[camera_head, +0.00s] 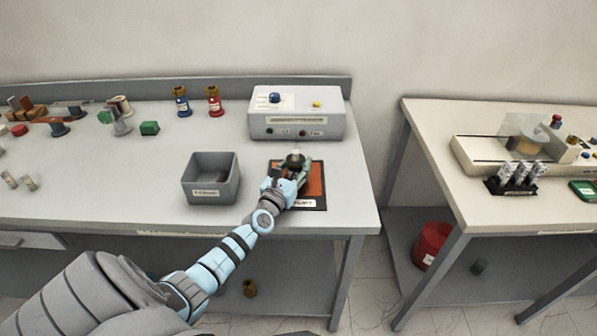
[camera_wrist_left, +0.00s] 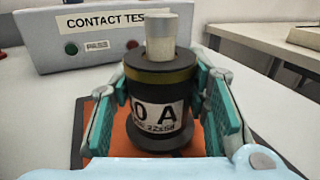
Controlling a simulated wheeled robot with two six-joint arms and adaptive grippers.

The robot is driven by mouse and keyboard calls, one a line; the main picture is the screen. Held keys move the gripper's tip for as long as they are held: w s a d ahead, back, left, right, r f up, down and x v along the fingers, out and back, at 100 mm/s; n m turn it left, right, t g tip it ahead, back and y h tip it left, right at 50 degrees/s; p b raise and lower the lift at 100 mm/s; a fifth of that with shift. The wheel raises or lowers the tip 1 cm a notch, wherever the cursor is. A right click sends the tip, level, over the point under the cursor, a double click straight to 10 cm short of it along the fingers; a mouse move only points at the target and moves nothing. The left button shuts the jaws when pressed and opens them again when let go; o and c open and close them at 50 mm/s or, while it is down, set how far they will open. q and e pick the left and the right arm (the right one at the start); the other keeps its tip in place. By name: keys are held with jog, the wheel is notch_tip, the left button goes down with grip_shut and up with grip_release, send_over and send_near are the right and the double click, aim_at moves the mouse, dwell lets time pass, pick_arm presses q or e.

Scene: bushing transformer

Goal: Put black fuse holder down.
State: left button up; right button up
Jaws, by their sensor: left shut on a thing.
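The black fuse holder (camera_wrist_left: 158,88) stands upright between the fingers of my left gripper (camera_wrist_left: 160,110) in the left wrist view. It has a white label reading "0 A", a brass-coloured band and a pale metal cap on top. My left gripper is shut on it, with a teal-padded finger on each side. In the head view the gripper (camera_head: 290,172) is over the orange pad with a dark border (camera_head: 316,182); the holder's top (camera_head: 295,158) shows there. I cannot tell whether its base touches the pad. My right gripper is not in view.
A grey contact tester box (camera_head: 296,115) stands behind the pad. A dark grey open bin (camera_head: 211,180) stands left of it. Red (camera_head: 214,102) and blue (camera_head: 181,102) fuse holders stand further back. The table's right edge is close to the pad.

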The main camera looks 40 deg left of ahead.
pick_arm(q)
jog(key=o, duration=1.3)
jog(key=shift+o, duration=0.2)
jog(key=shift+r, duration=0.2)
jog(key=p+v, duration=0.2)
jog(key=v, duration=1)
jog(key=shift+f, duration=0.1)
